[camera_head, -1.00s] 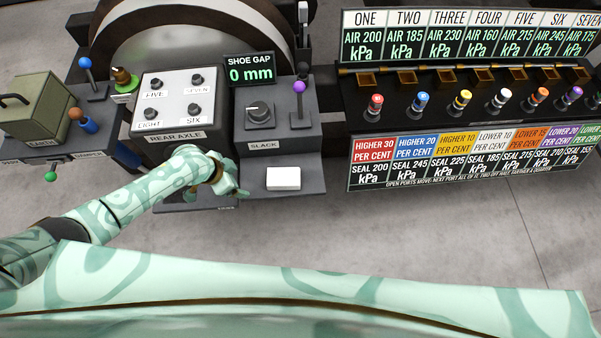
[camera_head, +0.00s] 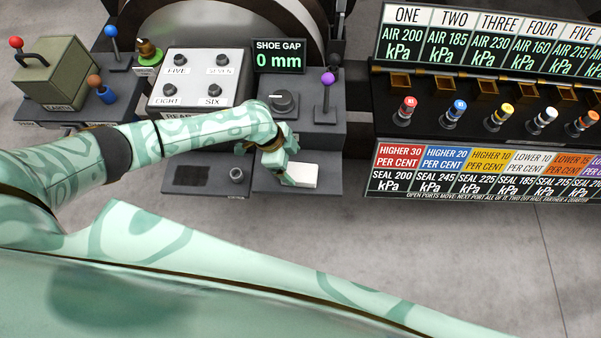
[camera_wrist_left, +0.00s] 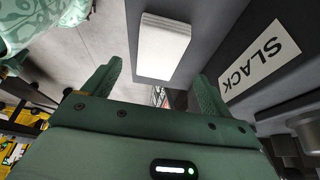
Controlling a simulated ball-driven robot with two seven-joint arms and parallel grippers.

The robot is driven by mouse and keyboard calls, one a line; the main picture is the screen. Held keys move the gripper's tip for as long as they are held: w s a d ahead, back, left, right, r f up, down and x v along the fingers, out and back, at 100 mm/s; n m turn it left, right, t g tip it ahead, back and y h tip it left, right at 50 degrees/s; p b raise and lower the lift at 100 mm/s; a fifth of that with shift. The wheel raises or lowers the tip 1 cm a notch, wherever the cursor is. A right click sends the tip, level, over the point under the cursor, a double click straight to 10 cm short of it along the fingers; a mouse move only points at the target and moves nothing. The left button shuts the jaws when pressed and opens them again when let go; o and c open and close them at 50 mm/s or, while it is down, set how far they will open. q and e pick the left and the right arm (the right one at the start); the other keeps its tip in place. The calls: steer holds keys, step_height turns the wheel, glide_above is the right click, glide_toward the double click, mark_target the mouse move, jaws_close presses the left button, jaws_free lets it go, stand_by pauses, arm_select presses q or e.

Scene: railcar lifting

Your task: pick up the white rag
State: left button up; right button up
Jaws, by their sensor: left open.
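The white rag (camera_head: 302,175) is a small folded block lying on the dark grey shelf below the SLACK knob. It also shows in the left wrist view (camera_wrist_left: 163,47), at the top centre, ahead of the fingers. My left gripper (camera_head: 287,180) is at the rag's left edge in the head view. In the left wrist view the fingers (camera_wrist_left: 152,88) are spread wide and empty, with the rag lying beyond the gap between them. I cannot tell whether a finger touches the rag. My right gripper is not in view.
The SLACK knob (camera_head: 283,101) and a purple-topped lever (camera_head: 327,92) stand behind the shelf. The REAR AXLE panel (camera_head: 199,90) is to the left. A rack of coloured plugs (camera_head: 458,112) with sign boards stands to the right. Floor in front of the shelf is clear.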

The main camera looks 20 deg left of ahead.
mark_target(298, 172)
arm_select(q)
steer(key=b+x, duration=0.2)
steer(key=x, duration=0.2)
steer(key=shift+s+f, duration=0.15)
steer(key=shift+f, duration=0.15)
steer(key=shift+d+f, duration=0.2)
steer(key=shift+r, duration=0.15)
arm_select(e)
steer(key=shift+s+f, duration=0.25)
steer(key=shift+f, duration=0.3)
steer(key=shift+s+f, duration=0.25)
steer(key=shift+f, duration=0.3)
arm_select(q)
steer(key=shift+f, duration=0.3)
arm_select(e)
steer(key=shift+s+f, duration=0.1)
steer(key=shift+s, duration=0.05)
arm_select(q)
steer(key=c, duration=1.1)
